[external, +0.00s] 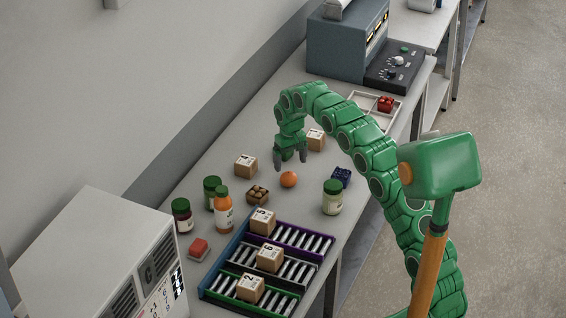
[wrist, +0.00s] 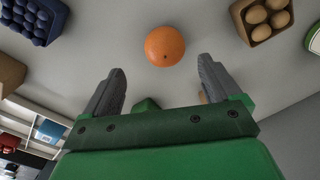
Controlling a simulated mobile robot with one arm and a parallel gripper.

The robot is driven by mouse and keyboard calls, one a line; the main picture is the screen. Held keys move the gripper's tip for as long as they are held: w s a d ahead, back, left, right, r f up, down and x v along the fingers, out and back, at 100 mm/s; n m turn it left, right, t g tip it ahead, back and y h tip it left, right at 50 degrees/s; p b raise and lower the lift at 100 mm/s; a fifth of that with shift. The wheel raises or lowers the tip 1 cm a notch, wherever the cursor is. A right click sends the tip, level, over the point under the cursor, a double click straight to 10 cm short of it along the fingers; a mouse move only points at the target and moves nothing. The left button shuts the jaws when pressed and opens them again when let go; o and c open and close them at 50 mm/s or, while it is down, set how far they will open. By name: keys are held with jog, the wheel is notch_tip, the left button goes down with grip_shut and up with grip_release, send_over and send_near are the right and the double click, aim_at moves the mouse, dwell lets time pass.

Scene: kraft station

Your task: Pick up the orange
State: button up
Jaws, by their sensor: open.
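The orange (external: 288,179) sits on the grey table, with clear table around it. In the wrist view the orange (wrist: 165,46) shows whole, just beyond the fingertips and centred between them. My gripper (external: 290,160) points down above and slightly behind the orange in the external view. Its two grey fingers are spread apart with nothing between them; they also show in the wrist view (wrist: 160,80). The gap between the fingers and the orange is small; I see no contact.
An egg carton (external: 258,192) stands left of the orange, a dark blue carton (external: 341,177) right. Cardboard boxes (external: 246,166) (external: 316,139) stand behind. A green-lidded jar (external: 332,197), an orange bottle (external: 223,209) and a roller rack (external: 300,241) stand nearer the front.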

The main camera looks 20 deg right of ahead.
aim_at(288, 173)
jog(key=shift+s+a+f, duration=0.1)
jog(key=shift+a+f, duration=0.1)
jog(key=shift+f, duration=1.45)
jog(key=shift+s+a+f, duration=0.1)
jog(key=shift+a+f, duration=0.1)
jog(key=shift+f, duration=1.45)
jog(key=shift+c, duration=0.3)
jog(key=c, duration=1.1)
jog(key=shift+c, duration=0.2)
jog(key=shift+r, duration=0.1)
